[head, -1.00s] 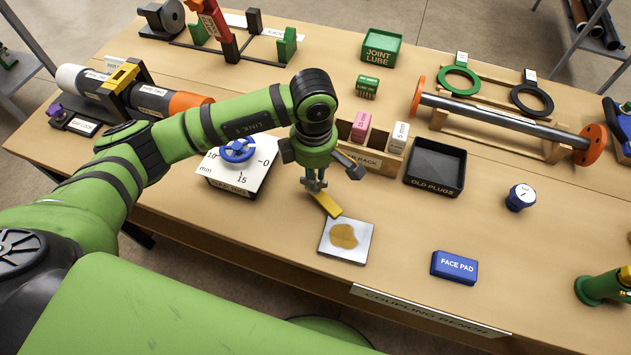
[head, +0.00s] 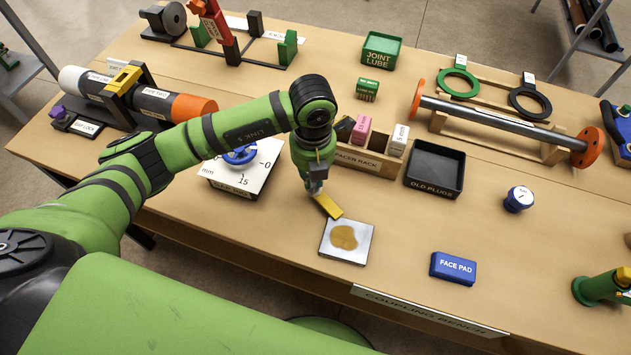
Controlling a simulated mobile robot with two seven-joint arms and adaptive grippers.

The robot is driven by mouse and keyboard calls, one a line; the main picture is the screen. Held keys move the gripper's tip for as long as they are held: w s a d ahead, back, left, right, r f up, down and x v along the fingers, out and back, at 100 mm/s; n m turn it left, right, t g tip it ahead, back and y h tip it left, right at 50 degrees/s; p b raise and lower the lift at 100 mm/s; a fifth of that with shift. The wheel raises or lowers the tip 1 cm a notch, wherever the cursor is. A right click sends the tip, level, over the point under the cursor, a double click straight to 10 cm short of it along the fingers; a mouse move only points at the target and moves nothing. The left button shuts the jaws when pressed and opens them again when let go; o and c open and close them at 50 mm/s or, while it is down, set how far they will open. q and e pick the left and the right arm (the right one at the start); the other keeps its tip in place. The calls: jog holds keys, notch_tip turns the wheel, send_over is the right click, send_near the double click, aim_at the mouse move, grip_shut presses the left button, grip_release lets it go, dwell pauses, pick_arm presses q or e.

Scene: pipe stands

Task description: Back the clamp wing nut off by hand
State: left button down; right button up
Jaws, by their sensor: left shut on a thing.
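My left gripper (head: 315,188) points down over the middle of the bench, shut on the upper end of a yellow strip (head: 328,206). The strip slants down to the back edge of a grey plate (head: 361,256) with a tan patch on it. At the far left, a black clamp with a yellow top (head: 123,77) stands around a white, black and orange pipe (head: 192,107). A small purple part (head: 56,110) sits on a black block in front of it. I cannot tell which part is the wing nut. My right gripper is out of view.
A blue handwheel (head: 241,154) on a white dial box stands under my left forearm. The spacer rack (head: 365,163) is close behind the gripper. The old plugs tray (head: 435,188) and blue face pad (head: 453,267) lie to the right.

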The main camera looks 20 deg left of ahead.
pick_arm(q)
jog(key=c, duration=1.5)
grip_release()
jog(key=shift+s+d+n, duration=0.2)
jog(key=shift+n, duration=0.2)
jog(key=shift+w+r, duration=0.1)
jog(key=shift+w+r+p, duration=0.1)
jog(key=shift+r+p, duration=0.3)
jog(key=shift+r, duration=0.2)
notch_tip(320, 180, up, 5)
jog(key=p, duration=0.3)
jog(key=shift+a+f, duration=0.1)
jog(key=shift+f, duration=0.05)
notch_tip(320, 180, up, 12)
jog(key=shift+r, duration=0.1)
